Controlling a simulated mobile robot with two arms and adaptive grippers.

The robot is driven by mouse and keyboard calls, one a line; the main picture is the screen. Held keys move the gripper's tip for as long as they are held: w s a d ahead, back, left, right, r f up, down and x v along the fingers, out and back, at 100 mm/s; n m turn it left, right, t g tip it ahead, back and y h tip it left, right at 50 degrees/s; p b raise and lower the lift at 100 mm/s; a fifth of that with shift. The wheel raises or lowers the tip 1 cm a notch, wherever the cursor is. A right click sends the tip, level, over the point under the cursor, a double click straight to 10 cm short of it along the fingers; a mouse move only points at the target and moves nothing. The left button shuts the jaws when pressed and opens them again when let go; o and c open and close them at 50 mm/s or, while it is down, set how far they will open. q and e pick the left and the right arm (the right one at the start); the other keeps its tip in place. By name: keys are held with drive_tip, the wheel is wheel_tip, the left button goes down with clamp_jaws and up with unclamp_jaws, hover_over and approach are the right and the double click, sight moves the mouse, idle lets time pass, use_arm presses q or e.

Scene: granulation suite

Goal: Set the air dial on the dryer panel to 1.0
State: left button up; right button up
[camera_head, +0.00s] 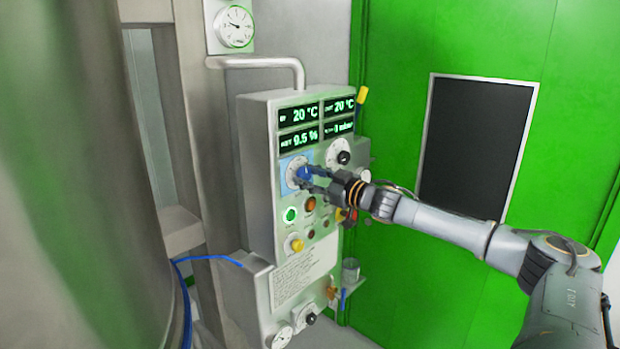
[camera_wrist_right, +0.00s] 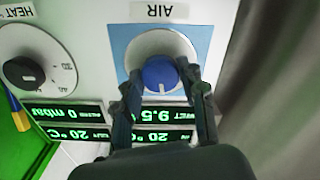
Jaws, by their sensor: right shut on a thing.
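The dryer panel (camera_head: 258,150) is a grey box on the wall with green displays, buttons and dials. The air dial has a blue knob (camera_wrist_right: 160,74) on a pale round scale with a blue square backing (camera_wrist_right: 124,40) labelled AIR. In the head view the knob (camera_head: 304,173) sits below the left displays. My right gripper (camera_head: 312,179) reaches in from the right and is shut on the blue knob. In the right wrist view its two fingers (camera_wrist_right: 160,82) sit on either side of the knob. The scale numbers and pointer are not readable. My left gripper is not in view.
The black heat dial (camera_head: 342,156) sits right of the air dial; it also shows in the wrist view (camera_wrist_right: 25,73). Below are a lit green button (camera_head: 290,215) and a yellow knob (camera_head: 295,244). A large metal vessel (camera_head: 70,180) stands at the left.

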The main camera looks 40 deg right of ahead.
drive_tip(key=n, duration=0.5)
drive_tip(key=shift+n+b, duration=0.3)
drive_tip(key=shift+n, duration=2.2)
drive_tip(key=o, duration=1.2)
drive_tip(key=shift+c, duration=0.2)
